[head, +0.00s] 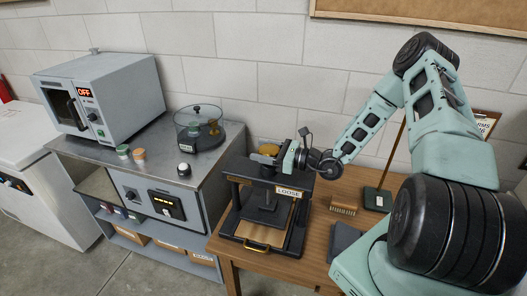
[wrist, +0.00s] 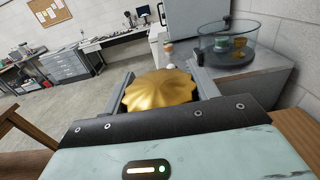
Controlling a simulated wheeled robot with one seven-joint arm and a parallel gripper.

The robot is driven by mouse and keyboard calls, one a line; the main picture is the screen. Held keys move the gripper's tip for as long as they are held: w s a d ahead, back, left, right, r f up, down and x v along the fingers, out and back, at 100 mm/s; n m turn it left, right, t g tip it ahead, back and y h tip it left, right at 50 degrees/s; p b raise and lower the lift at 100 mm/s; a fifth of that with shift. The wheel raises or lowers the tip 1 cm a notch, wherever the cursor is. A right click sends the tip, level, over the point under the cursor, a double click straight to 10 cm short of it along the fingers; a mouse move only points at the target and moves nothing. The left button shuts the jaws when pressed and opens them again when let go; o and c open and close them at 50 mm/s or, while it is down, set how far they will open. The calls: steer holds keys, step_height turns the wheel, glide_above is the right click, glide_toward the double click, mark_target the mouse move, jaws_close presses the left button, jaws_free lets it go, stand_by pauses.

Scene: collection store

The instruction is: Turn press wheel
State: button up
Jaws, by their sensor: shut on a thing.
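The black press (head: 297,235) stands on the wooden table with a white "LOOSE" label on its front. Its gold, lobed wheel (head: 268,149) sits on top and is partly hidden behind my gripper (head: 281,155). In the wrist view the wheel (wrist: 160,92) fills the space between the two grey fingers of my gripper (wrist: 160,80). The fingers are shut on the wheel from both sides.
A wooden-backed brush (head: 344,209), a dark block (head: 343,240) and a green-based stand (head: 377,199) are on the table right of the press. A metal bench (head: 165,165) with a clear round chamber (head: 199,128) and an oven marked "OFF" (head: 100,95) stands left. The wall is close behind.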

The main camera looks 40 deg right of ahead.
stand_by(0.3)
steer(key=o, duration=1)
steer(key=shift+c, duration=0.2)
steer(key=b+v, duration=0.5)
steer(key=v, duration=1.1)
steer(key=shift+s+d+f+b, duration=0.1)
steer(key=shift+s+b, duration=0.05)
steer(key=shift+b, duration=0.25)
steer(key=shift+s+d, duration=0.3)
steer(key=shift+s, duration=0.2)
